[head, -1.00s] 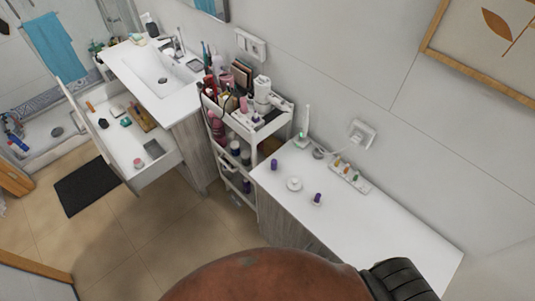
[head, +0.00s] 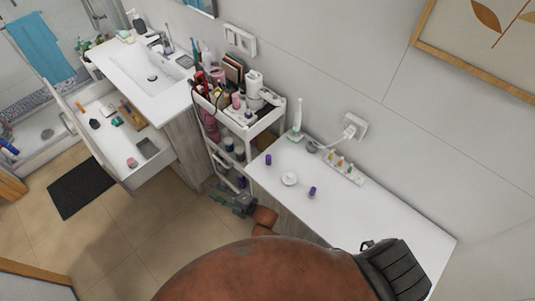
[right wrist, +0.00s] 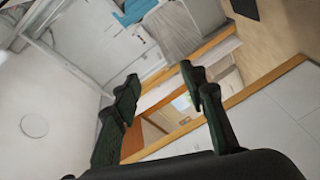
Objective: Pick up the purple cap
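Two small purple pieces stand on the white countertop (head: 365,215) in the head view. One purple piece (head: 268,159) is near the counter's left end. The other purple piece (head: 312,191) is nearer its front edge. I cannot tell which is the cap. A round white item (head: 289,179) lies between them. My right gripper (head: 234,203) is left of the counter and in front of the cart, apart from both purple pieces. In the right wrist view its two dark fingers (right wrist: 160,78) are spread with nothing between them. My left gripper is not in view.
A white cart (head: 252,128) packed with cosmetics stands left of the counter. A strip with small bottles (head: 343,167) and a white upright device (head: 297,120) are at the counter's back. An open drawer (head: 108,140) juts out at left. The counter's right part is clear.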

